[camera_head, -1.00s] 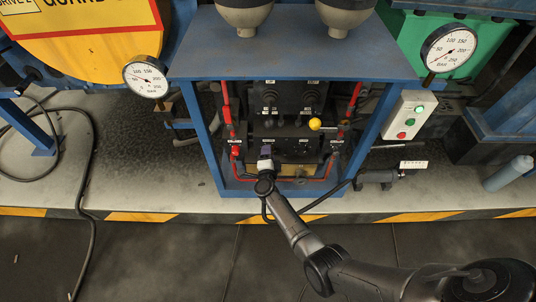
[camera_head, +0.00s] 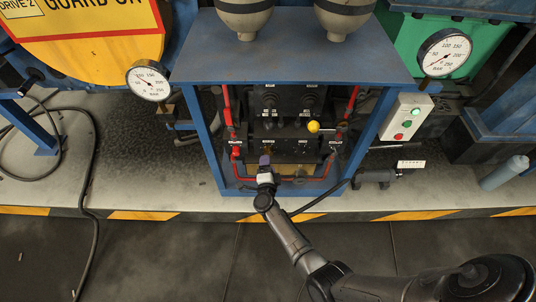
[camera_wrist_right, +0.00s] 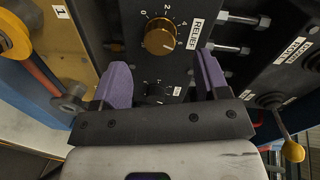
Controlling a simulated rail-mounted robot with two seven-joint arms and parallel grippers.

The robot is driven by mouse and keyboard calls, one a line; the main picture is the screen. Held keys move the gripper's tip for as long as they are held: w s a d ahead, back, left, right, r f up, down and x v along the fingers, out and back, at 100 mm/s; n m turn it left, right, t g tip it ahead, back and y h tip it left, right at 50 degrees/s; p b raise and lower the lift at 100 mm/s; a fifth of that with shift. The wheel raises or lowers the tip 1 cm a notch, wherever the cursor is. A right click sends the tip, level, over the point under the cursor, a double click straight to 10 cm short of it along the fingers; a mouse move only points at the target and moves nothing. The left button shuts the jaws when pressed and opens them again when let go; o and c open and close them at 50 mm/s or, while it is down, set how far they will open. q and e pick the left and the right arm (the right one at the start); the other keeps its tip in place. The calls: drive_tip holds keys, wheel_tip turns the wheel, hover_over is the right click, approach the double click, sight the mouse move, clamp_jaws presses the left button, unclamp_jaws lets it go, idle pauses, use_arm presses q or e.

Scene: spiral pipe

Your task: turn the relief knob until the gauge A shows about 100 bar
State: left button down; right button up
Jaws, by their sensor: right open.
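The relief knob (camera_wrist_right: 160,37) is a round brass-coloured knob beside a RELIEF label on a black panel in the right wrist view. My right gripper (camera_wrist_right: 162,74) is open, its purple fingers apart and empty, pointing toward the panel short of the knob. In the head view the right gripper (camera_head: 265,163) is in front of the lower panel. A white gauge (camera_head: 148,82) stands at left, its needle pointing up and left. Another gauge (camera_head: 445,52) stands at right, its needle toward the lower left. No letter is readable on either gauge. My left gripper is not in view.
A smaller black knob (camera_wrist_right: 158,92) sits below the relief knob, between the fingers. A yellow ball-ended lever (camera_head: 314,127) stands to the right of the gripper. The blue frame (camera_head: 205,130) and red pipes (camera_head: 228,105) flank the panel. A button box (camera_head: 406,117) is at right.

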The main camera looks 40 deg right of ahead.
drive_tip(key=p+v, duration=0.2)
drive_tip(key=v, duration=0.6)
drive_tip(key=shift+s, duration=0.2)
drive_tip(key=shift+a, duration=0.1)
